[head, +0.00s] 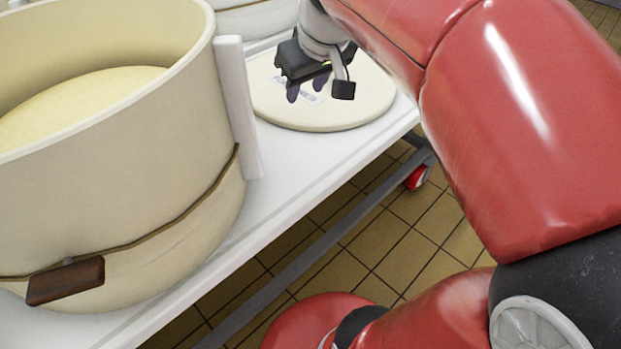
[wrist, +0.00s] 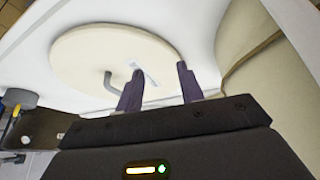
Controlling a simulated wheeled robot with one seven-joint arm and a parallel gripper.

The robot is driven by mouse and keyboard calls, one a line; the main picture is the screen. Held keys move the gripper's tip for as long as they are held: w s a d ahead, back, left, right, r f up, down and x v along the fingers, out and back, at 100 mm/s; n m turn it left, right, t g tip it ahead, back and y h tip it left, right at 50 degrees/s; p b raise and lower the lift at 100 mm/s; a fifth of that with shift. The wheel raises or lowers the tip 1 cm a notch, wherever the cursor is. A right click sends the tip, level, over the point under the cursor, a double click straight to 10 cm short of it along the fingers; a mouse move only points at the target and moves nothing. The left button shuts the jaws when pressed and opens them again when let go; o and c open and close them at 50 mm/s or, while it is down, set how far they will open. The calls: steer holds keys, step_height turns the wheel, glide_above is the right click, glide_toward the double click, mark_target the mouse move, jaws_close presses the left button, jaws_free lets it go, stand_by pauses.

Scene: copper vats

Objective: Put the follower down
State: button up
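The follower (head: 365,108), a round cream disc, lies flat on the white table top, right of the big cream mould. My gripper (head: 307,95) is over its left part. The handle is just left of the left finger. I cannot tell how high the fingertips are above the disc.
The cream mould (head: 190,150) with a pale yellow filling, a brown strap and a buckle stands at the left. A white upright board (head: 238,105) stands between mould and follower. The white table (head: 290,180) ends at the right over a tiled floor (head: 400,235).

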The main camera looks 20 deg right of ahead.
steer(key=shift+m, duration=0.5)
steer(key=s+a+f, duration=0.1)
steer(key=s, duration=0.1)
steer(key=s+a+f, duration=0.1)
steer(key=s+f, duration=0.1)
steer(key=s, duration=0.1)
steer(key=s+a+f, duration=0.2)
steer(key=s, duration=0.1)
steer(key=shift+s, duration=0.25)
steer(key=shift+m, duration=0.4)
steer(key=s+f, duration=0.1)
steer(key=s, duration=0.1)
steer(key=s+a+f, duration=0.1)
steer(key=s+f, duration=0.2)
steer(key=f, duration=0.1)
steer(key=shift+s+a+f, duration=0.2)
steer(key=shift+s+a, duration=0.15)
steer(key=shift+s, duration=0.05)
step_height(320, 180, up, 8)
steer(key=p, duration=0.8)
